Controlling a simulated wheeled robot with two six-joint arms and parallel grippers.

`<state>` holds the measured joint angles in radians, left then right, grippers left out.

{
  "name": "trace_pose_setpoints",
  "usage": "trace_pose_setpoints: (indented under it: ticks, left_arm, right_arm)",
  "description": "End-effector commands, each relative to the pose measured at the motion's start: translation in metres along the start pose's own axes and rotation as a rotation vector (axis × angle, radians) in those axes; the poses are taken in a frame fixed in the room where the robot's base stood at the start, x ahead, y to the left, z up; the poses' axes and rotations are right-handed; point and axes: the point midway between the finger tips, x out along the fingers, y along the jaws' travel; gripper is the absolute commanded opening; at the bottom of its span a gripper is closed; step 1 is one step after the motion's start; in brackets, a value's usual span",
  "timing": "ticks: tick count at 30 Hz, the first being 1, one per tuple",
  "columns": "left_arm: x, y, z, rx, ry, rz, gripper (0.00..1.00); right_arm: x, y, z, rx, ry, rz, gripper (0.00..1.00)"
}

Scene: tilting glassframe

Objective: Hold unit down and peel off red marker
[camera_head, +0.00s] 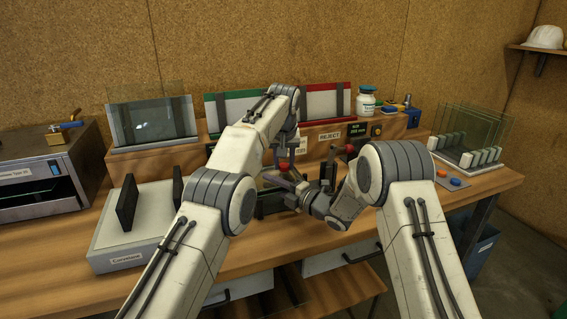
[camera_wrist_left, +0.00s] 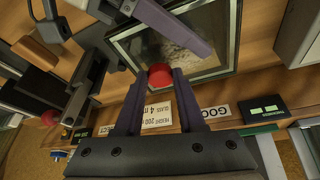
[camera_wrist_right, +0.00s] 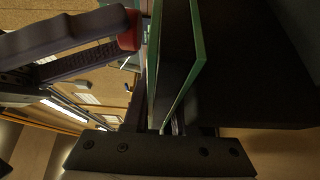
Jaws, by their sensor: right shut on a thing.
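The glass unit, a pane in a dark frame (camera_wrist_left: 234,30), lies in the middle of the bench in the left wrist view. Its green-edged glass (camera_wrist_right: 196,70) runs between the fingers of my right gripper in the right wrist view. My right gripper (camera_head: 293,196) is shut on this unit at its side; the exact contact is partly hidden. The red marker (camera_wrist_left: 160,77) is a small round piece at the unit's edge. My left gripper (camera_wrist_left: 159,80) has its fingers apart, one on each side of the marker. The marker also shows in the head view (camera_head: 283,165).
A Conveyor unit (camera_head: 120,258) with two black uprights stands at left. A glass rack (camera_head: 480,160) is at right. Behind are REJECT (camera_head: 330,135) and GOOD (camera_wrist_left: 215,111) labels. A second red piece (camera_head: 350,149) stands close to my right arm.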

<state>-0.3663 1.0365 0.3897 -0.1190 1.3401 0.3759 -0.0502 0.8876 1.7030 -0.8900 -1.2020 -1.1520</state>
Motion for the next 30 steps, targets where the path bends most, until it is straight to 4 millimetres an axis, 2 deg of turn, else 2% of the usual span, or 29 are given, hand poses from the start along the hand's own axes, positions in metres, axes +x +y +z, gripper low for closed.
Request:
trace_pose_setpoints:
  ticks: [1,3,14,24,30]
  left_arm:
    - [0.0,0.0,0.0,0.0,0.0,0.0,0.5]
    - [0.0,0.0,0.0,0.0,0.0,0.0,0.73]
    - [-0.004,0.0,0.0,0.0,0.002,0.001,0.73]
    - [-0.056,0.0,0.0,0.0,0.003,0.001,0.73]
    - [-0.073,0.0,0.001,0.001,0.0,0.0,0.73]
  right_arm:
    - [-0.001,-0.001,0.001,0.001,-0.002,-0.002,0.0]
    - [-0.001,-0.001,0.001,0.001,-0.002,-0.002,0.0]
    - [-0.001,-0.001,0.001,0.002,-0.002,-0.002,0.0]
    - [-0.001,-0.001,0.001,0.002,-0.002,-0.003,0.0]
    - [-0.001,-0.001,0.001,0.002,-0.002,-0.002,0.0]
